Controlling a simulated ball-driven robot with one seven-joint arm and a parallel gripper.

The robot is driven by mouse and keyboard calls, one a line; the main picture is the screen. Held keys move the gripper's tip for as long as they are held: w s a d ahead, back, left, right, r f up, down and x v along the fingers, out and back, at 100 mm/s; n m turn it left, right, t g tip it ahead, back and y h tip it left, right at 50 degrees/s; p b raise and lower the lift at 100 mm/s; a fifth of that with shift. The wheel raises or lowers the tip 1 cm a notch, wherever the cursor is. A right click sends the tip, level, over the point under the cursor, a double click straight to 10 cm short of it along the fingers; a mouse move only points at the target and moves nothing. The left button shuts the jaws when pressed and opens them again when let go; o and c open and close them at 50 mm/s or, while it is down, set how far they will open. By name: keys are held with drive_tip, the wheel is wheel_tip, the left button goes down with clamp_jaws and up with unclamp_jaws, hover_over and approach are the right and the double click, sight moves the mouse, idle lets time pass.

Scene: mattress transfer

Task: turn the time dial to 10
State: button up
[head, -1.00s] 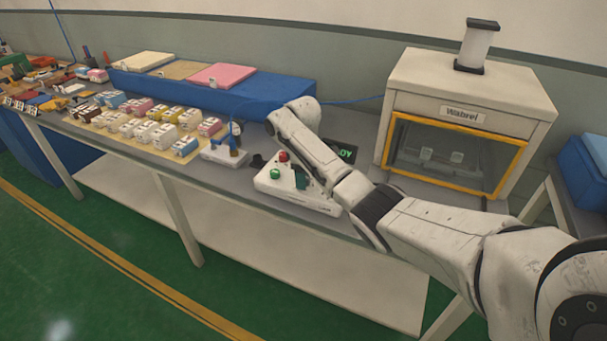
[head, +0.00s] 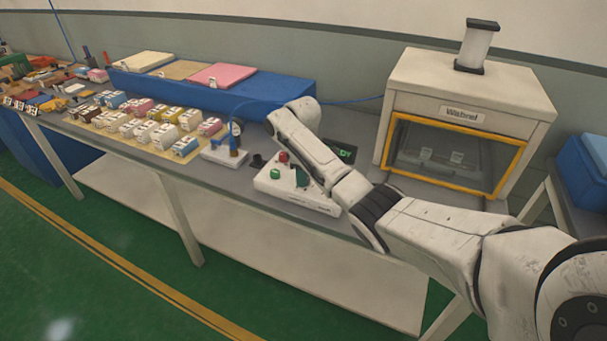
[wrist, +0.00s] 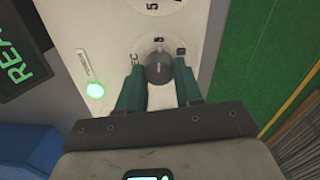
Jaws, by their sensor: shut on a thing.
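The dial (wrist: 159,68) is a dark round knob on a white panel, with a pale pointer line, in the wrist view. A 5 is printed above it, with small marks to its left and right, too small to read surely. My gripper (wrist: 158,77) has its green fingers on either side of the dial and is shut on it. In the head view my gripper (head: 301,179) is at the top of the white control box (head: 318,202); the dial is hidden there. A second 5 scale shows at the wrist view's top edge, its knob out of view. Which dial is time cannot be told.
The box has a red button (head: 283,156) and a green button (head: 275,174). A black display (head: 345,151) with green letters stands behind it. The press machine (head: 465,115) is at the right. Several small blocks (head: 163,135) lie on the bench at the left.

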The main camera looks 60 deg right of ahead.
drive_tip(key=m+p, duration=0.2)
drive_tip(key=m, duration=0.3)
drive_tip(key=shift+w+r, duration=0.1)
drive_tip(key=m, duration=0.6)
drive_tip(key=shift+d+p, duration=0.15)
drive_tip(key=shift+p, duration=0.25)
drive_tip(key=shift+m, duration=0.3)
drive_tip(key=o, duration=1)
drive_tip(key=shift+o, duration=0.2)
wheel_tip(320, 180, up, 11)
drive_tip(key=b, duration=0.1)
drive_tip(key=shift+w+a+f, duration=0.15)
drive_tip(key=shift+a+f, duration=0.05)
